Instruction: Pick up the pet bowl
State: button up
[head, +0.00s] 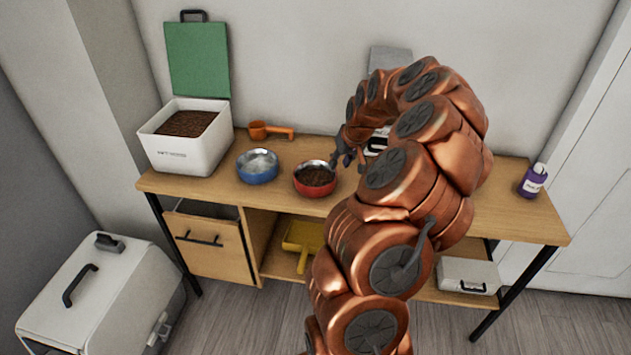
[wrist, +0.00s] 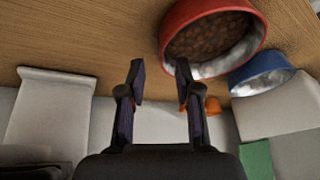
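Two pet bowls stand on the wooden table. The red bowl (head: 301,189) is filled with brown kibble, and the blue bowl (head: 258,177) to its left has a shiny silver inside. My gripper (head: 345,157) is just right of and behind the red bowl, partly hidden by my arm. In the wrist view my gripper (wrist: 160,72) has its fingers apart with nothing between them. There the red bowl (wrist: 178,52) is close beside the right finger, outside the gap; I cannot tell if they touch. The blue bowl (wrist: 262,72) is farther right.
A white food bin (head: 187,157) with a raised green lid (head: 197,60) stands at the table's left end. An orange scoop (head: 259,130) lies behind the bowls. A purple bottle (head: 531,184) stands at the right end. The tabletop in front of the bottle is clear.

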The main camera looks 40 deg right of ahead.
aim_at(334, 171)
jog(key=shift+a+p+x, duration=0.1)
jog(key=shift+p+x, duration=0.25)
jog(key=shift+x, duration=1.05)
jog(key=shift+a+p+x, duration=0.15)
jog(key=shift+p+x, duration=0.15)
jog(key=shift+x, duration=1.1)
jog(key=shift+w, duration=0.15)
jog(key=shift+c, duration=0.4)
jog(key=shift+r, duration=0.1)
grip_shut()
